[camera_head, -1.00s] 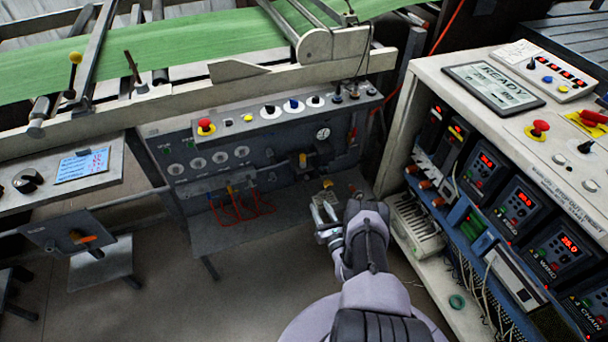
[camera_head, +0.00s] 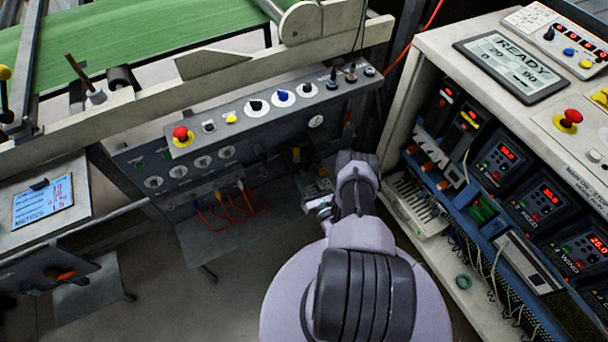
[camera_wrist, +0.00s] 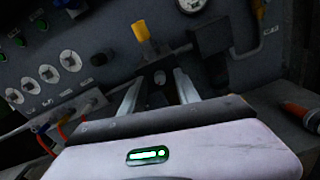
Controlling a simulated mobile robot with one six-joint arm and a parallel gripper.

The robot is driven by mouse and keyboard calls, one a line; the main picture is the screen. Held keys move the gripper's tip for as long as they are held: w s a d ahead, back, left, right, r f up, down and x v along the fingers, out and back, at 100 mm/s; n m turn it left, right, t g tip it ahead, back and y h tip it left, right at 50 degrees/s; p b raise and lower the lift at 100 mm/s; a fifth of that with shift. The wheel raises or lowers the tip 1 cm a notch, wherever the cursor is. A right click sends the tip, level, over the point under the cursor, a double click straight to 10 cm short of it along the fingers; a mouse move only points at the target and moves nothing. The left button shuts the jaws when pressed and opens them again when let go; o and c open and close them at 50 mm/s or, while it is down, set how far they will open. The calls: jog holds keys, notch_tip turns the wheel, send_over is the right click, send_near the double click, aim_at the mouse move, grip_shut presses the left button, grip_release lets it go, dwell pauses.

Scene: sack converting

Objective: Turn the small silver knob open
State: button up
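I cannot tell for certain which part is the small silver knob. A small dark-grey and silver control (camera_head: 369,71) sits at the right end of the sloped control strip, and a small pale button (camera_head: 208,126) sits beside the red stop button. My gripper (camera_head: 318,205) is in front of the lower panel, below and apart from the strip. In the wrist view its two fingers (camera_wrist: 158,80) are spread with nothing held. A yellow-handled valve (camera_wrist: 143,38) stands upright on a pipe beyond the fingers, apart from them.
The strip carries a red stop button (camera_head: 180,134), a yellow button (camera_head: 231,118) and several rotary knobs, one blue (camera_head: 281,97). A cabinet with a READY display (camera_head: 515,65) stands at right. A side table (camera_head: 85,207) is at left. Floor shows at lower left.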

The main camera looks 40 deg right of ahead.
jog(key=shift+c, duration=0.5)
grip_shut()
jog(key=shift+r, duration=0.1)
